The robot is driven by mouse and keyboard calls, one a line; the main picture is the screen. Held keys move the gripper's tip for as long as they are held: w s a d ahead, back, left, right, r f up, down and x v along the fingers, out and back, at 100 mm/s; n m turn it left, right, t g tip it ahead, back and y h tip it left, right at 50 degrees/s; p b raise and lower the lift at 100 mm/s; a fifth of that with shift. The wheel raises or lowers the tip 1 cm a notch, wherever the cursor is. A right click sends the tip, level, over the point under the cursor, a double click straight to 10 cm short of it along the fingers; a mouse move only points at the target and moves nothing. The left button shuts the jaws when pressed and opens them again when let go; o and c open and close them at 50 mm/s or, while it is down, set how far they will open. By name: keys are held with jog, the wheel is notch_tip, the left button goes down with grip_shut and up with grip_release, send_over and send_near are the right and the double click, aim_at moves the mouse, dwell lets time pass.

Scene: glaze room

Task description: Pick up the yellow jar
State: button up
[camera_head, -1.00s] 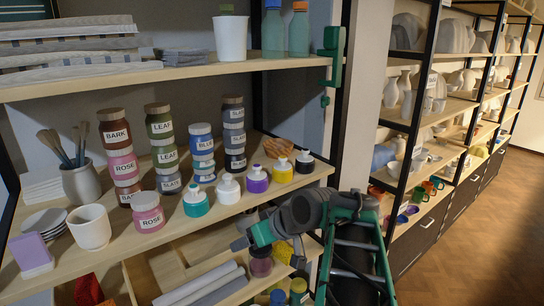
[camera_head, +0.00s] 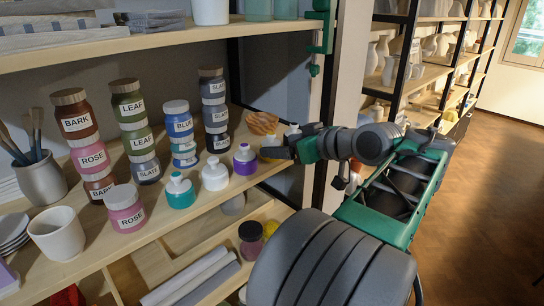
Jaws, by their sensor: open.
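A small yellow-bodied bottle (camera_head: 268,142) stands at the right end of the front row on the middle shelf, mostly hidden behind my gripper. My gripper (camera_head: 277,153) reaches in from the right at the height of that row, its jaws open and its tips at or just in front of the yellow bottle. I cannot tell whether they touch. Another yellow item (camera_head: 271,229) shows in part on the lower level, beside a dark-lidded jar (camera_head: 251,240); its shape is unclear.
A purple bottle (camera_head: 245,159), a white one (camera_head: 215,174) and a teal one (camera_head: 180,191) stand left of my gripper. Stacked labelled jars (camera_head: 139,141) stand behind. An orange patterned bowl (camera_head: 263,123) is behind the gripper. The upper shelf (camera_head: 150,42) overhangs.

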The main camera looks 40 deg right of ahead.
aim_at(276, 144)
jog(key=x, duration=0.3)
jog(key=shift+w+d+p, duration=0.1)
jog(key=shift+w+p, duration=0.2)
jog(key=shift+s, duration=0.1)
grip_shut()
dwell(0.4)
